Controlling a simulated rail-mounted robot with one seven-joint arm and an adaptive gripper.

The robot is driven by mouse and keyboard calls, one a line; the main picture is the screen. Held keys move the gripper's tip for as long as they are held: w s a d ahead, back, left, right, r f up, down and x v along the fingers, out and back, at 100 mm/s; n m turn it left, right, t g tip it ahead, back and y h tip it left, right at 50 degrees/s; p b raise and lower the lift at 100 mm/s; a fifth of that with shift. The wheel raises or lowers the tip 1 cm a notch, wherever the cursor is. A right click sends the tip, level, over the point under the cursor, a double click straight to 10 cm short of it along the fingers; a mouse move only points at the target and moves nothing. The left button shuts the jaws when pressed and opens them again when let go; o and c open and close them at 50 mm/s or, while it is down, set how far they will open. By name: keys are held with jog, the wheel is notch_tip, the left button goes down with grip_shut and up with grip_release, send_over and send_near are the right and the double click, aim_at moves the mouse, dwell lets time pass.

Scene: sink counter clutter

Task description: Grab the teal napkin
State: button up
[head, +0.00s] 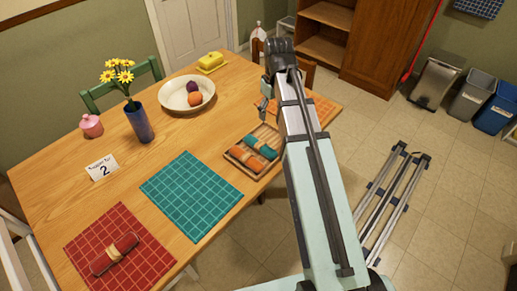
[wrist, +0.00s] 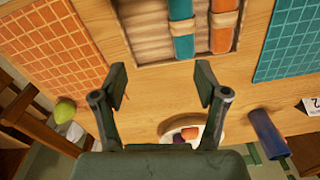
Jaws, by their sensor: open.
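The teal napkin (head: 261,147) is rolled with a tan band and lies in a shallow wooden tray (head: 232,163). An orange rolled napkin (head: 243,158) lies beside it in the tray. In the wrist view, the teal napkin (wrist: 182,32) is at the top centre, left of the orange napkin (wrist: 222,34), and its upper end is cut off. My gripper (wrist: 160,84) is open and empty, its fingertips apart from the tray's near edge. In the head view, my arm partly hides the gripper (head: 266,106), which is above the table beyond the tray.
A teal placemat (head: 190,195) lies left of the tray, and an orange placemat (head: 322,108) lies behind my arm. A red placemat (head: 80,235) bears a red rolled napkin (head: 110,258). A bowl (head: 170,105) with fruit, a blue vase (head: 141,124) and a number card (head: 102,167) stand farther back.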

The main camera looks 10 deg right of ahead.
aim_at(260, 144)
jog(key=s+a+r+n, duration=0.2)
jog(key=a+r, duration=0.1)
jog(key=a, duration=0.1)
jog(key=f, duration=0.5)
jog(key=f+p, duration=0.1)
jog(key=f, duration=0.5)
jog(key=f+p, duration=0.1)
jog(key=f, duration=0.5)
jog(key=shift+w+a+f, duration=0.1)
jog(key=shift+w+f, duration=0.1)
jog(key=shift+w, duration=0.15)
jog(key=c, duration=1.2)
